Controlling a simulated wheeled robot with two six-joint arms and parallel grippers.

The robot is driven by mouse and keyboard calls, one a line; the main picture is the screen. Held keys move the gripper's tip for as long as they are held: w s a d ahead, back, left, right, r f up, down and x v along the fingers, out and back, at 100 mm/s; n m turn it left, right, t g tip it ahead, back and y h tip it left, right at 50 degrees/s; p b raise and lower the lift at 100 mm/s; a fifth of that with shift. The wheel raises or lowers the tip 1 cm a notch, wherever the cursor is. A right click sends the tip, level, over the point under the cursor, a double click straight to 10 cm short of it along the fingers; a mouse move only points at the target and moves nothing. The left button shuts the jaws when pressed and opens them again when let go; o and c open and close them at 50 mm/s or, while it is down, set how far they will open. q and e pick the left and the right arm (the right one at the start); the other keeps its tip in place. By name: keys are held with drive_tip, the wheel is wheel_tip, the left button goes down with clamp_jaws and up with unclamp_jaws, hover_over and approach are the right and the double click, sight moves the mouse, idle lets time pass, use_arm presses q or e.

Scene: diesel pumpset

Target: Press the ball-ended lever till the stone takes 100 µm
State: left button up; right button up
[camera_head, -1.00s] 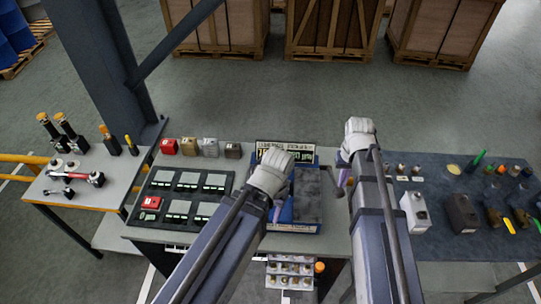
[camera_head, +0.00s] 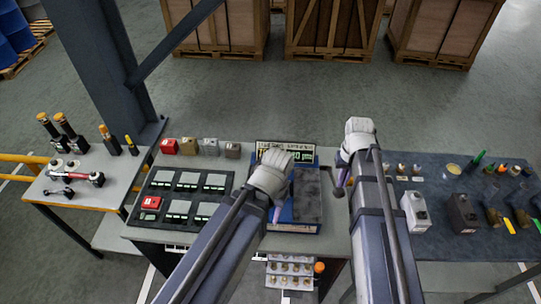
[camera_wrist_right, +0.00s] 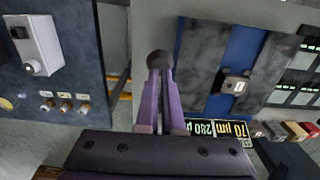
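The ball-ended lever (camera_head: 337,191) stands at the right side of the blue machine (camera_head: 302,228), and its dark ball (camera_wrist_right: 159,60) sits at my right fingertips in the wrist view. My right gripper (camera_wrist_right: 159,75) has its purple fingers close together, with the ball at their ends. I cannot tell whether they touch it. In the head view this gripper (camera_head: 342,183) hangs beside the lever. The dark grey stone (camera_head: 308,194) lies flat on the machine. My left gripper (camera_head: 277,214) is over the machine's left part; its opening is hidden. The lit display (camera_head: 272,156) shows figures in µm.
A black tray (camera_head: 151,226) with several grey blocks lies left of the machine. Red, brown and grey small boxes (camera_head: 190,147) stand behind it. A dark mat (camera_head: 450,240) on the right holds bottles and instruments. A small rack (camera_head: 290,268) is below the front edge.

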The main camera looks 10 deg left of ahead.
drive_tip(key=shift+o, duration=1.4)
drive_tip(key=shift+f, duration=0.15)
drive_tip(key=shift+f+b, duration=1.7)
drive_tip(key=shift+b, duration=0.15)
wheel_tip(320, 180, down, 6)
drive_tip(key=s+b, duration=0.2)
drive_tip(key=b, duration=0.3)
drive_tip(key=shift+s+r+b, duration=0.15)
drive_tip(key=shift+s+b, duration=0.2)
drive_tip(key=shift+s, duration=0.05)
